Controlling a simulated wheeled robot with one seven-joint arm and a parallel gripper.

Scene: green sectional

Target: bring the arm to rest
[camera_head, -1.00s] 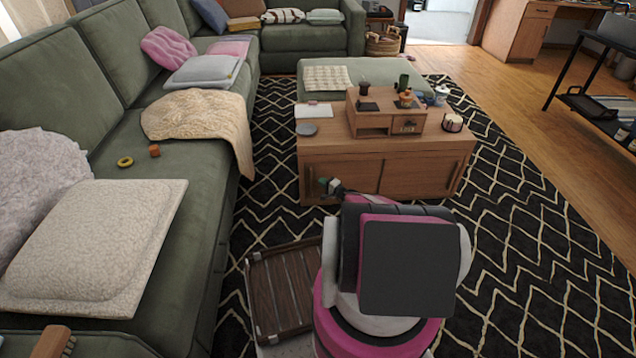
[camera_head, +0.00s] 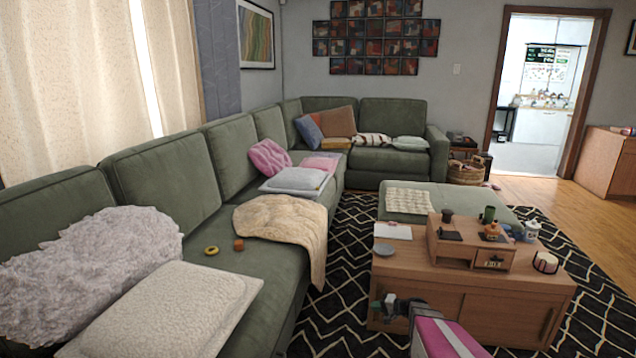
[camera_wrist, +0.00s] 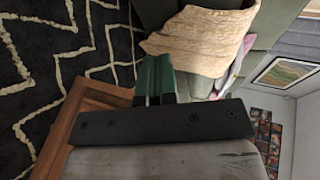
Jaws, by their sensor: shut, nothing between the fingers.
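My gripper (camera_head: 388,302) shows low in the head view, in front of the left part of the wooden coffee table's front (camera_head: 440,288). Its fingers are shut with nothing between them. Part of my pink and grey arm shows below and right of it, cut off by the lower edge. In the wrist view the green fingers (camera_wrist: 154,76) are together, and the beige throw (camera_wrist: 205,42) on the sofa lies beyond them.
The green sectional sofa (camera_head: 265,290) fills the left, with pillows, a yellow ring (camera_head: 211,250) and an orange block (camera_head: 238,244) on its seat. A wooden box organizer (camera_head: 450,250) stands on the coffee table. Patterned rug (camera_head: 336,285) lies between sofa and table.

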